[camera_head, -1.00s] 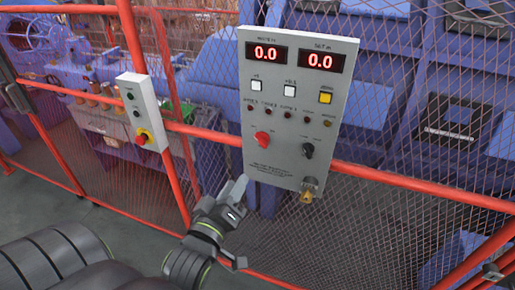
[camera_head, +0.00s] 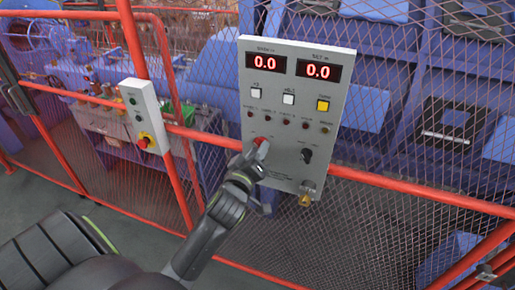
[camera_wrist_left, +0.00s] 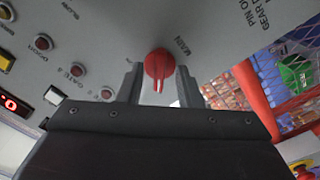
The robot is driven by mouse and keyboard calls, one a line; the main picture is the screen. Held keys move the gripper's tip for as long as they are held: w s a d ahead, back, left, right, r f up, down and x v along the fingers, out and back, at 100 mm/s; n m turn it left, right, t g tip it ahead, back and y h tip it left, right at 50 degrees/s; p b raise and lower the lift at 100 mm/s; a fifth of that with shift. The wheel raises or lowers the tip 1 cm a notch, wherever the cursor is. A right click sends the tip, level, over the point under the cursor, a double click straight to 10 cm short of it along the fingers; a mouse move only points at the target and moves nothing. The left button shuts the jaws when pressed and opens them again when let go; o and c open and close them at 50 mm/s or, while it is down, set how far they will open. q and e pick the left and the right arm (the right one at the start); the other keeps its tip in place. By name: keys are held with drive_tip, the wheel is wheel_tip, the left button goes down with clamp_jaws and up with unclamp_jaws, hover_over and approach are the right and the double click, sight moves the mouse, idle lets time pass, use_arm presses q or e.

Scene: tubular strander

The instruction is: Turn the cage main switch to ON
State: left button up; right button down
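The red rotary switch (camera_wrist_left: 159,66) is on the grey control panel (camera_head: 335,110). In the wrist view the word MAIN is printed beside it, and its white pointer line points down the picture, towards my gripper's palm. Its ON and OFF marks are not readable. My left gripper (camera_wrist_left: 162,84) is at the panel face with its fingers apart, one on each side of the knob, and narrow gaps seem to show. My right gripper is not in view.
A black selector knob (camera_head: 306,155) sits right of the red switch, with a brass key (camera_head: 305,200) below. Lit displays and buttons are above. A white box with a red emergency stop (camera_head: 144,141) hangs left. Red rails (camera_head: 420,193) and mesh fence surround the panel.

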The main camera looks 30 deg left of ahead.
use_arm(q)
drive_tip(key=shift+w, duration=0.15)
clamp_jaws()
idle(0.4)
drive_tip(key=shift+m+p, duration=2.55)
drive_tip(key=shift+m, duration=6.35)
drive_tip(key=shift+a, duration=0.1)
